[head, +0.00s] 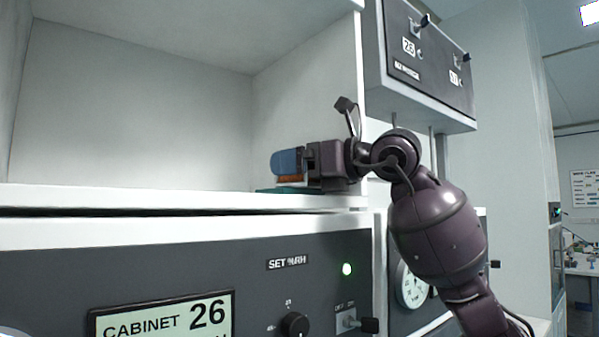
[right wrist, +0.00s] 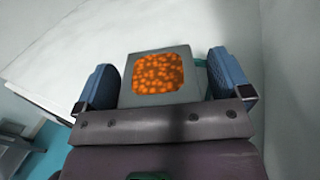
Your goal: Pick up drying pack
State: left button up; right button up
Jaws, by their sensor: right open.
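The drying pack (right wrist: 127,95) is a grey square packet with a window of orange beads. In the right wrist view it lies between the two blue fingers of my right gripper (right wrist: 161,72), with a gap visible at the right finger. In the head view my right gripper (head: 284,162) reaches in from the right, low over the cabinet shelf. A thin orange-brown edge (head: 290,179) shows just under its blue finger, probably the pack. The gripper is open. My left gripper is not in view.
A teal flat piece (head: 268,190) lies on the white shelf (head: 130,197) below the gripper. The cabinet wall (head: 308,105) is close behind. A grey control box (head: 425,85) hangs at the right above my arm. The shelf's left side is clear.

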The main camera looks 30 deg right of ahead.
jog(key=c, duration=1.2)
jog(key=shift+o, duration=0.2)
jog(key=shift+r, duration=0.1)
